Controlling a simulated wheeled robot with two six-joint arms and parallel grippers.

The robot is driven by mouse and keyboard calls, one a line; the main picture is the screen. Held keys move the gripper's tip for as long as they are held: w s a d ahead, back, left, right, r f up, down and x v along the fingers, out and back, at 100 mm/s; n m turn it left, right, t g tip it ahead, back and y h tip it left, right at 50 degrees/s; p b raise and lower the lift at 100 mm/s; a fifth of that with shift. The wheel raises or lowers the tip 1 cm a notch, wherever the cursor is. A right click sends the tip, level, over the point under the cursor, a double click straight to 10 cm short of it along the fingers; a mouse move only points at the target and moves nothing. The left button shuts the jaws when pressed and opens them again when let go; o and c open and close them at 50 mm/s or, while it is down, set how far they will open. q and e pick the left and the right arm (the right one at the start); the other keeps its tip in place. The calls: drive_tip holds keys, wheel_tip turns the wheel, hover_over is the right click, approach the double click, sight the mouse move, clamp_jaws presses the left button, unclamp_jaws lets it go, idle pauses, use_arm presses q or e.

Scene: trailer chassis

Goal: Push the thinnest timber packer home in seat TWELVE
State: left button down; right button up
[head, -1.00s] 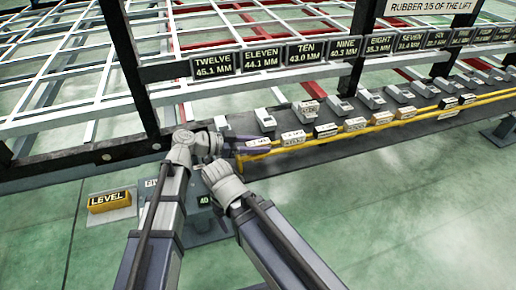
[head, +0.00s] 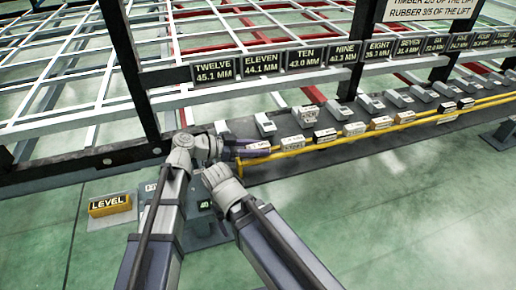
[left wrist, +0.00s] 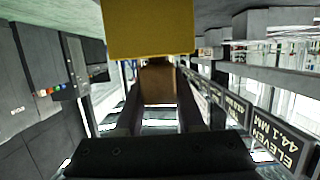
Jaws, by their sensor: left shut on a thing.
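My left gripper (head: 250,151) reaches right along the near end of the row of packers, below the TWELVE plate (head: 213,70). In the left wrist view its fingers are shut on a brown timber-coloured block (left wrist: 158,82). Behind its hand a grey wedge-shaped piece (head: 222,127) stands on the dark rail; whether it belongs to seat TWELVE I cannot tell. Whether the held block touches a seat is hidden. My right arm's wrist shows beside the left arm, but its fingers are hidden.
Labelled packers (head: 292,142) stand in a row along a yellow bar (head: 330,143). A yellow surface (left wrist: 148,28) fills the top middle of the left wrist view. A yellow LEVEL block (head: 109,205) lies on a plate at lower left.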

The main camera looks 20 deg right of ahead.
sight(258, 146)
use_arm(q)
wheel_tip(258, 146, up, 9)
drive_tip(key=p, duration=0.8)
drive_tip(key=shift+r+p, duration=0.2)
drive_tip(key=shift+p, duration=0.2)
